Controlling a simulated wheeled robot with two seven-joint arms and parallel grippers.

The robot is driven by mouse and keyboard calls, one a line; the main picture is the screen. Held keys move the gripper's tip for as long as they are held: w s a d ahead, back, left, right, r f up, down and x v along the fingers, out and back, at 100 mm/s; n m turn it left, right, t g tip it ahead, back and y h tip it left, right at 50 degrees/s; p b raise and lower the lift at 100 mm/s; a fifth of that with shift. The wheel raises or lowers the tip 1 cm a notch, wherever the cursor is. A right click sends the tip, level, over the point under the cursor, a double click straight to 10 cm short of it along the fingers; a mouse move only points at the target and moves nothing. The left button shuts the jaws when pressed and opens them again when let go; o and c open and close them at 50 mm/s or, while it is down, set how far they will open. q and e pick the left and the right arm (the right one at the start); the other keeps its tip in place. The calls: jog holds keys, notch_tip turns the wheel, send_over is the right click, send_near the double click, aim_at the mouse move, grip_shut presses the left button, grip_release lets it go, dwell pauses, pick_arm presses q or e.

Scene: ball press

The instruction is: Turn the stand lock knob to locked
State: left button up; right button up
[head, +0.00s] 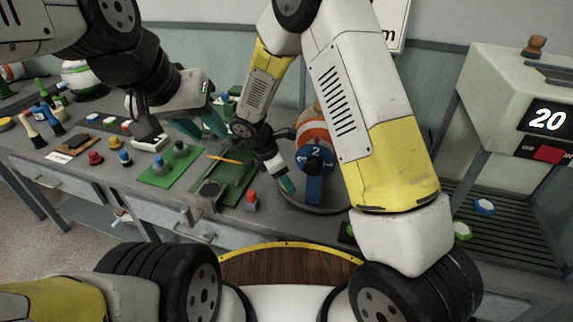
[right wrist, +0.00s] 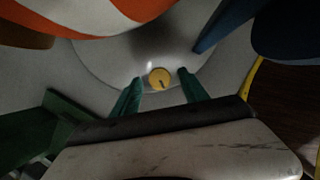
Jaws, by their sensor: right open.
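The stand lock knob (right wrist: 159,78) is a small yellow disc with a dark mark, on the grey round stand base (right wrist: 105,62) in the right wrist view. My right gripper (right wrist: 157,88) is open, its green fingertips on either side of the knob, apart from it as far as I can tell. In the head view my right gripper (head: 285,183) is low beside the stand, and the knob is hidden. An orange and white ball (head: 313,130) sits above the base, behind a blue part (head: 314,188) marked 2. My left gripper (head: 203,125) is open and empty above the bench.
A green board (head: 160,172) with dark knobs and a red-topped post (head: 251,198) stand left of the stand. A machine showing 20 (head: 547,120) is at the right.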

jog(key=shift+d+f, duration=0.2)
jog(key=shift+f, duration=0.35)
jog(key=shift+c, duration=0.2)
jog(key=shift+w, duration=0.1)
grip_shut()
